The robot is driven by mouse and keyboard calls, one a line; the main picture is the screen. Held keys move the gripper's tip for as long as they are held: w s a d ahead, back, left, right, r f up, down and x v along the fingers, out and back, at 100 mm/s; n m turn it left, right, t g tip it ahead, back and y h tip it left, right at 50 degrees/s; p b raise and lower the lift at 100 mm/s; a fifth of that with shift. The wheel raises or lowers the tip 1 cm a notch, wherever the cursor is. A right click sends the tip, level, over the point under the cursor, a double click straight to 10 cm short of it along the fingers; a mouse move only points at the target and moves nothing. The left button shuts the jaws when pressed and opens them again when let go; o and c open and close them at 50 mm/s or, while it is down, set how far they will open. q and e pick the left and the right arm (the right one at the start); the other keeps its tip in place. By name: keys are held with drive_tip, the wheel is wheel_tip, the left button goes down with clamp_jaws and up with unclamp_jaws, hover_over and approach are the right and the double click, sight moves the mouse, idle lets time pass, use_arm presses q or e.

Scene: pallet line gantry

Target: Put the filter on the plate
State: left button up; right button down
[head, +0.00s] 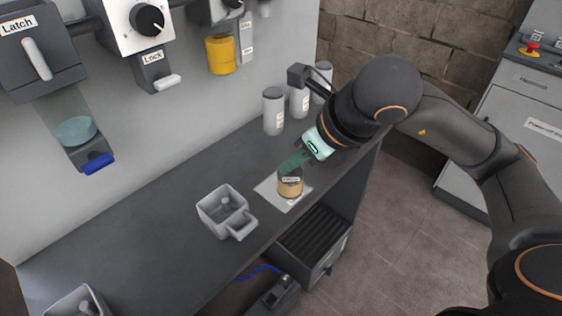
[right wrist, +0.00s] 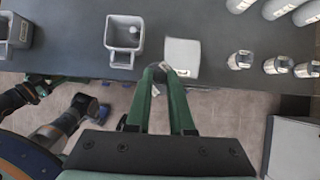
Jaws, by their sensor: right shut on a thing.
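The filter (head: 290,187), a short tan cylinder with a dark top and a small label, shows over the white square plate (head: 269,189). My right gripper (head: 291,166) is shut on it from above. In the right wrist view the green fingers close on the filter (right wrist: 158,71), mostly hidden between them, and the plate (right wrist: 182,58) lies just beyond the fingertips. I cannot tell whether the filter touches the plate. My left gripper is outside the head view; green fingers at the left of the right wrist view (right wrist: 40,82) seem to be it, too small to read.
A grey square cup with a handle (head: 226,212) stands left of the plate, with another (head: 78,303) at the counter's near left. Grey canisters (head: 273,111) stand behind. Wall dispensers (head: 221,55) hang above. The counter's front edge is close to the plate.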

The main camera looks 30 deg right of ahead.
drive_tip(key=shift+w+d+f, duration=0.55)
drive_tip(key=shift+w+f, duration=1.2)
drive_tip(key=shift+f, duration=0.2)
drive_tip(key=shift+w+d+f, duration=0.55)
drive_tip(key=shift+w+f, duration=1.2)
drive_tip(key=shift+f, duration=0.25)
drive_tip(key=shift+w+d+f, duration=0.55)
drive_tip(key=shift+w+f, duration=1.2)
drive_tip(key=shift+f, duration=0.2)
drive_tip(key=shift+f, duration=0.25)
drive_tip(key=c, duration=0.8)
unclamp_jaws()
drive_tip(key=shift+r, duration=0.1)
drive_tip(key=shift+s+r, duration=0.1)
drive_tip(key=shift+r, duration=0.3)
drive_tip(key=v, duration=1.1)
drive_tip(key=shift+s+r, duration=0.2)
drive_tip(key=shift+r, duration=0.05)
